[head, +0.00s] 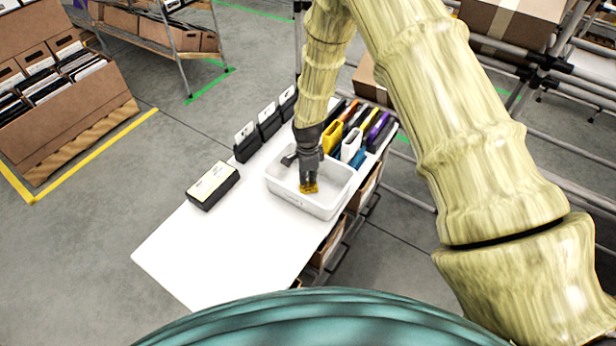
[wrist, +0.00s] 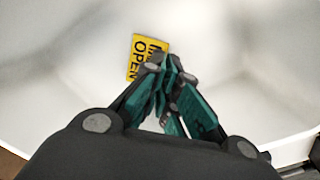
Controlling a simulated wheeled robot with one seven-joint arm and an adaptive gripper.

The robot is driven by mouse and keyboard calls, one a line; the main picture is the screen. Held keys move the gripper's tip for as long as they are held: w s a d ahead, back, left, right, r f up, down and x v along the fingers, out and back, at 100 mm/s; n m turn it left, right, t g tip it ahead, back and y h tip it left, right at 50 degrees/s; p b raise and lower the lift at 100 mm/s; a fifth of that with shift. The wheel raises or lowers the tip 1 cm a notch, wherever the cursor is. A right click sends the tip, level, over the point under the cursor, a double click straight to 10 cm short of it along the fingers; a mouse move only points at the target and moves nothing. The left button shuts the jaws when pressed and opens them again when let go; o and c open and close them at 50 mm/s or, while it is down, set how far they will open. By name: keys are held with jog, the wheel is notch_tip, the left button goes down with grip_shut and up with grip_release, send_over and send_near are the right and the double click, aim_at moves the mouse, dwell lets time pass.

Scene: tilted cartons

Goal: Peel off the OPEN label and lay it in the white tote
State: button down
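The yellow OPEN label (wrist: 146,56) with dark letters is at my gripper's fingertips (wrist: 165,62) in the wrist view, with the tote's pale inside behind it. In the head view the label (head: 310,188) shows as a small yellow patch below my gripper (head: 309,181). My fingers are closed together on the label's edge. The white tote (head: 318,207) stands on the white table, and my gripper is inside its outline. I cannot tell whether the label touches the tote's floor.
The white table (head: 215,250) is clear at the front. A black carton (head: 213,186) with a pale top lies left of the tote. Several black boxes (head: 268,122) line the back left edge. Yellow, white and purple holders (head: 350,142) stand close behind the tote.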

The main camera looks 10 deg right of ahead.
jog(key=shift+f, duration=0.3)
dwell(0.5)
jog(key=c, duration=2.2)
grip_release()
jog(key=o, duration=0.6)
jog(key=shift+o, duration=0.2)
notch_tip(320, 180, up, 20)
jog(key=p, duration=0.5)
